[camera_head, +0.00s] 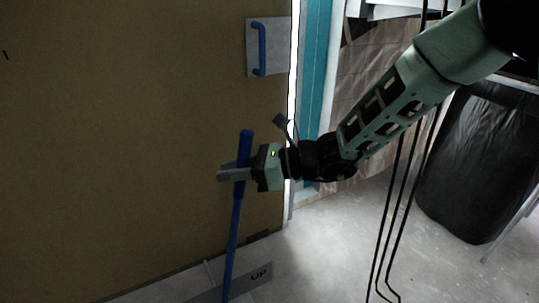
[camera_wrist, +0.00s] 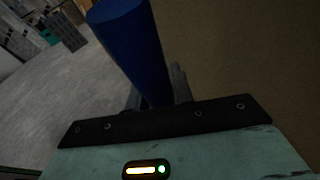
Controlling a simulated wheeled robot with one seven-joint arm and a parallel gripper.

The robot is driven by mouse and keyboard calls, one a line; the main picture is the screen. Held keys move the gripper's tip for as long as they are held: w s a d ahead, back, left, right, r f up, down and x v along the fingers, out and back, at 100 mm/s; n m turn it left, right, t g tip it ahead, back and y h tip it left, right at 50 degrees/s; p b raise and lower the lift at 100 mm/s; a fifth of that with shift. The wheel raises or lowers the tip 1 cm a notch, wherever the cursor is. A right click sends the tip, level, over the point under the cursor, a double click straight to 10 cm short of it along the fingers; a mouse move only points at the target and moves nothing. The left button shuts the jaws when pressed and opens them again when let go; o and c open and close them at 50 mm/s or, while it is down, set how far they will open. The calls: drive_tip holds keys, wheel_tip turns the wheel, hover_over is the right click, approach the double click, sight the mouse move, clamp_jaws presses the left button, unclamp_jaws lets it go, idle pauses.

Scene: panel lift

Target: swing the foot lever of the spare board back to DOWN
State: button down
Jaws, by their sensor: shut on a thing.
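The foot lever is a long blue rod (camera_head: 233,235) standing nearly upright, tilted slightly, in front of a large brown board (camera_head: 130,130). Its lower end runs out of the bottom of the head view. My gripper (camera_head: 235,174) is shut around the lever a little below its top end. In the wrist view the thick blue lever (camera_wrist: 128,40) rises between my fingers (camera_wrist: 158,90). A grey plate marked "UP" (camera_head: 262,274) lies at the foot of the board, right of the lever. No "DOWN" mark shows.
A blue handle (camera_head: 262,48) on a grey plate is fixed to the board's upper right. A bright gap and a teal post (camera_head: 316,70) stand right of the board. Black rods (camera_head: 392,220) and a black bin (camera_head: 475,160) are at the right. Grey floor (camera_head: 330,250) between is clear.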

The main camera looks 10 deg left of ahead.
drive_tip(key=s+a+f+n+t+h+b, duration=0.1)
drive_tip(key=s+a+f+h, duration=0.1)
drive_tip(key=s+a, duration=0.7)
drive_tip(key=s+a+f+n+t+h+b, duration=0.1)
drive_tip(key=s+a+f+h+b, duration=0.1)
drive_tip(key=s+a, duration=0.8)
drive_tip(key=shift+a+f+n+h, duration=0.3)
drive_tip(key=shift+a+f+h, duration=0.65)
drive_tip(key=shift+a, duration=3.25)
drive_tip(key=shift+r, duration=0.15)
drive_tip(key=c, duration=1.2)
unclamp_jaws()
drive_tip(key=shift+s+a, duration=0.1)
drive_tip(key=shift+w, duration=0.2)
